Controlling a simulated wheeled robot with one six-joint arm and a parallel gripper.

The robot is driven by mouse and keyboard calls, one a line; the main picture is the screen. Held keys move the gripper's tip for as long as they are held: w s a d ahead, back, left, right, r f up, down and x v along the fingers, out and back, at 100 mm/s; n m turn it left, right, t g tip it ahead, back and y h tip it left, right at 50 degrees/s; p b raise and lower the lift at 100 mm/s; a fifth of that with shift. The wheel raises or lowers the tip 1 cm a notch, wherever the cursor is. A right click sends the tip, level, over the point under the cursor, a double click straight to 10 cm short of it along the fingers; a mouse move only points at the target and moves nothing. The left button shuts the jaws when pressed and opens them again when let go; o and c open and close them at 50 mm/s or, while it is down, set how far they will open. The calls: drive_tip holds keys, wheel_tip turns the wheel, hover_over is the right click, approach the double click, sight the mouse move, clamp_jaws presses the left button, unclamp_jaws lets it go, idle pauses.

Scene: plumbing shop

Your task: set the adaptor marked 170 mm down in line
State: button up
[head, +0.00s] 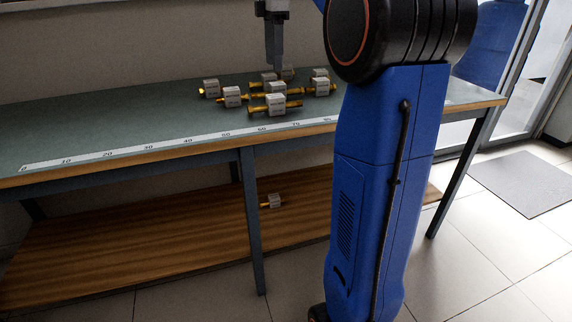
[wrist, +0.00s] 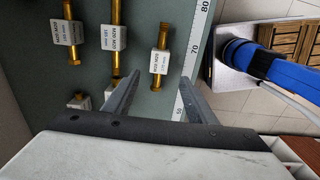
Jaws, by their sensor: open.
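Several brass adaptors with white label blocks lie grouped on the bench. The one nearest the scale shows in the head view (head: 276,104). In the wrist view one adaptor (wrist: 160,62) lies ahead of my gripper (wrist: 162,80), between the lines of its two fingers. Its label is small and turned, and I cannot read the length surely. Two more adaptors, one at the far left (wrist: 67,32) and one in the middle (wrist: 113,38), lie further left. My gripper is open and empty. In the head view it hangs above the group (head: 276,66).
A white scale strip (head: 160,147) runs along the bench's front edge. The bench top (head: 90,125) is bare to the left of the group. Another adaptor (head: 272,201) lies on the wooden lower shelf (head: 150,235). My arm covers part of the bench's right side.

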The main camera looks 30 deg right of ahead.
drive_tip(key=s+a+f+m+t, duration=0.1)
drive_tip(key=s+a+f+m, duration=0.35)
drive_tip(key=s, duration=0.35)
drive_tip(key=s+a+f+m+t, duration=0.1)
drive_tip(key=s+a+f+m, duration=0.2)
drive_tip(key=s+a+f, duration=0.4)
drive_tip(key=s+a+f+m+t, duration=0.2)
drive_tip(key=s+a+f+m, duration=0.2)
drive_tip(key=s+f, duration=1.1)
drive_tip(key=f+m, duration=0.1)
drive_tip(key=m, duration=0.2)
drive_tip(key=shift+t, duration=0.4)
